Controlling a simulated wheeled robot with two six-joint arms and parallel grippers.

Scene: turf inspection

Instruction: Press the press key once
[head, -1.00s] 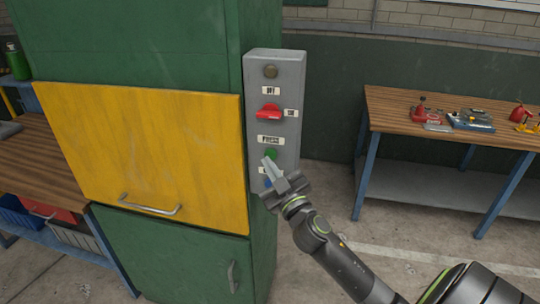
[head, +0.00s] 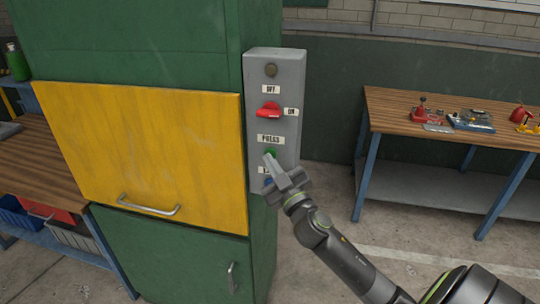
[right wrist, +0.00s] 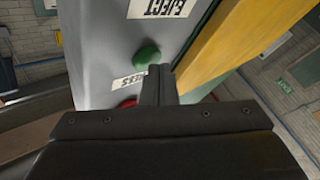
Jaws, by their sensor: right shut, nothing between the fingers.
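The press key is a round green button (head: 271,153) below the PRESS label on the grey control box (head: 288,72). It also shows in the right wrist view (right wrist: 147,57), beside the fingertips. My right gripper (head: 269,158) is shut and empty. Its fingertips point at the key and partly cover its lower side in the head view. I cannot tell whether they touch it. In the right wrist view the shut fingers (right wrist: 160,72) end right beside the key. My left gripper is not in view.
A red switch knob (head: 268,109) with OFF and ON labels sits above the key. A blue button (head: 268,182) below is partly hidden by my gripper. The box hangs on a green cabinet (head: 130,40) with a yellow door (head: 150,140). A workbench (head: 385,103) stands right.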

